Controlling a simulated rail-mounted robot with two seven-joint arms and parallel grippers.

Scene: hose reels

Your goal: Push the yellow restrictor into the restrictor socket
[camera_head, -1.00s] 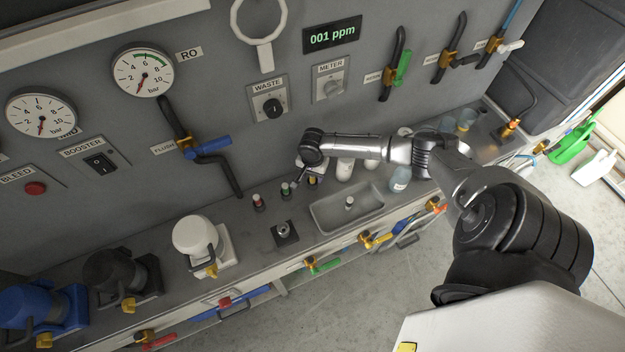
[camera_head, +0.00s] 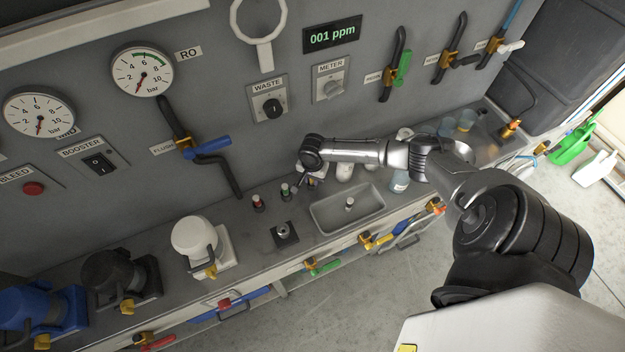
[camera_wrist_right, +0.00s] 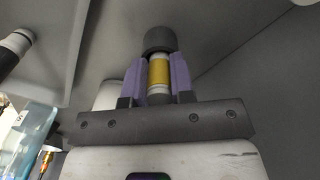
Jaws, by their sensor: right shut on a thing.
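My right gripper (camera_wrist_right: 158,80) shows in the right wrist view with its purple fingers shut on the yellow restrictor (camera_wrist_right: 158,70), a pale cylinder with a yellow band. A dark round end sits past the band. In the head view my right gripper (camera_head: 301,187) is small, low over the bench behind the sink tray; the restrictor cannot be made out there. A dark square block with a metal fitting (camera_head: 284,233), which looks like the restrictor socket, is on the bench in front and to the left of the gripper, apart from it. My left gripper is not in view.
A red-banded piece (camera_head: 258,203) and a green-banded piece (camera_head: 285,191) stand left of the gripper, the green one close. A grey sink tray (camera_head: 324,220) lies to the right. White bottles (camera_head: 344,171) stand behind the arm. A white reel unit (camera_head: 192,236) stands left.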

